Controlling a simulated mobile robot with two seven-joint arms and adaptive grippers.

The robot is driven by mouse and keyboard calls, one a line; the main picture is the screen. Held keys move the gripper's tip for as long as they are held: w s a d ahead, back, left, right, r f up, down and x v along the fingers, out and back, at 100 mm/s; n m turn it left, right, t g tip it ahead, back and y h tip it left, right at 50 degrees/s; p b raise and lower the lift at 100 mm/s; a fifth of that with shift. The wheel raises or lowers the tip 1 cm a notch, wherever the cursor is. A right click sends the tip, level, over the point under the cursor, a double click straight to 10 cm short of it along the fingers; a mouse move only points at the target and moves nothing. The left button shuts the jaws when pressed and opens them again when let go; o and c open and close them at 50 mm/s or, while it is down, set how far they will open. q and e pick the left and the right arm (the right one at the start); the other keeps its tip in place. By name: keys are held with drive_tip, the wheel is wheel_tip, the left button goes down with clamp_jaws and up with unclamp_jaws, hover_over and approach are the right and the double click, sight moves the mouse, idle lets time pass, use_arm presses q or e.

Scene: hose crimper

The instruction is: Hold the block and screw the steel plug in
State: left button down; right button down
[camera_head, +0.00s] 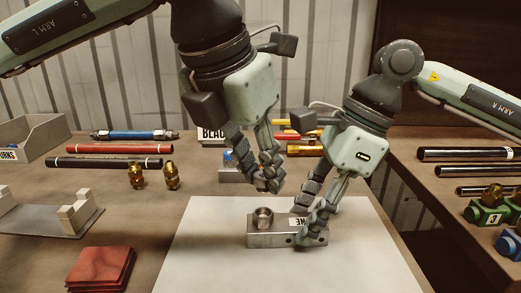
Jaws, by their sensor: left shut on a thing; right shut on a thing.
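The metal block (268,240) lies on the white sheet, with a label on its top partly covered by my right gripper. A round steel piece with a dark open top (263,217) stands upright at the block's left part; I cannot tell whether it is a port or the plug. My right gripper (309,232) is shut on the block's right part. My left gripper (268,187) is shut just above the round piece, apart from it. What lies between its fingertips is hidden by the fingers; it is likely the steel plug.
The white sheet (200,245) is clear around the block. Red pads (100,268) lie front left, a grey fixture (75,215) at left, and two brass fittings (171,176) behind. Hoses (110,162) lie further back. Green (482,213) and blue blocks stand at the right.

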use_arm(q)
drive_tip(key=shift+f, duration=1.4)
drive_tip(key=shift+f, duration=0.75)
idle(0.6)
